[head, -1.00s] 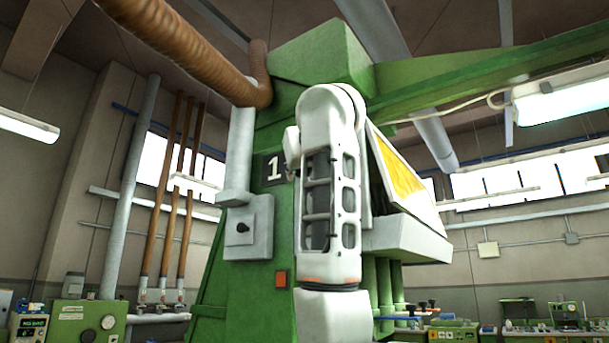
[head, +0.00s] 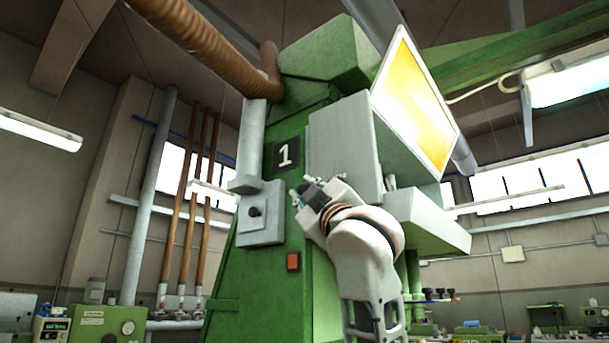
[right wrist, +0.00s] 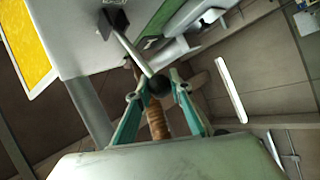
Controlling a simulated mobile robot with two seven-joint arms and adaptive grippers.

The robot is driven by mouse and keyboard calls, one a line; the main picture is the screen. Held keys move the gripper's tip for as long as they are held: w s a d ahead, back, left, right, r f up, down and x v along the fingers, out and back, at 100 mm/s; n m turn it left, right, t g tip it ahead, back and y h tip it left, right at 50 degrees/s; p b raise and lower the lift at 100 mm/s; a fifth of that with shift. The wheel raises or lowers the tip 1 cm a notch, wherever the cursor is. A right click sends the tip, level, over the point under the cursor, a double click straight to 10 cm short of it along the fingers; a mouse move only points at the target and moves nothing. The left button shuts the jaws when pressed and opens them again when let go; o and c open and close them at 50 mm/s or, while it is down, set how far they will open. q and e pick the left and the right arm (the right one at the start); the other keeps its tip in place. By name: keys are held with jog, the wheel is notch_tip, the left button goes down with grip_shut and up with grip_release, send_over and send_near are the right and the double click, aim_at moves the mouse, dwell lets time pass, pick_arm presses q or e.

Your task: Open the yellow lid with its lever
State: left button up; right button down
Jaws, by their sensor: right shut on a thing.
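The yellow lid (head: 415,105), a pale-framed yellow panel, stands raised and tilted on the right of the green machine's grey box in the head view. Its yellow panel (right wrist: 25,42) also shows at the upper left of the right wrist view. My right gripper (head: 303,190) is at the box's left side, beside the number plate. In the right wrist view its teal fingers (right wrist: 160,85) are shut on the dark ball knob of the lever (right wrist: 130,48), whose pale rod runs up left to a dark mount. In the head view the gripper hides most of the lever. My left gripper is out of view.
The green machine (head: 270,260) carries a grey switch box (head: 262,212) and an orange button (head: 293,262) left of my right arm. A grey tray (head: 432,222) juts out below the lid. A brown hose (head: 195,42) crosses above.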

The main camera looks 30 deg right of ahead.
jog(key=n, duration=0.1)
jog(key=f+n+y, duration=0.1)
jog(key=f+n+t+y+p, duration=0.1)
jog(key=shift+w+d, duration=0.25)
jog(key=shift+d, duration=0.15)
jog(key=shift+w+d+f, duration=0.2)
jog(key=shift+d+f, duration=0.1)
jog(key=shift+f, duration=0.4)
jog(key=c, duration=2.1)
grip_release()
jog(key=shift+c, duration=0.2)
jog(key=o, duration=0.4)
jog(key=shift+y, duration=0.3)
jog(key=shift+c, duration=0.2)
jog(key=shift+d, duration=0.15)
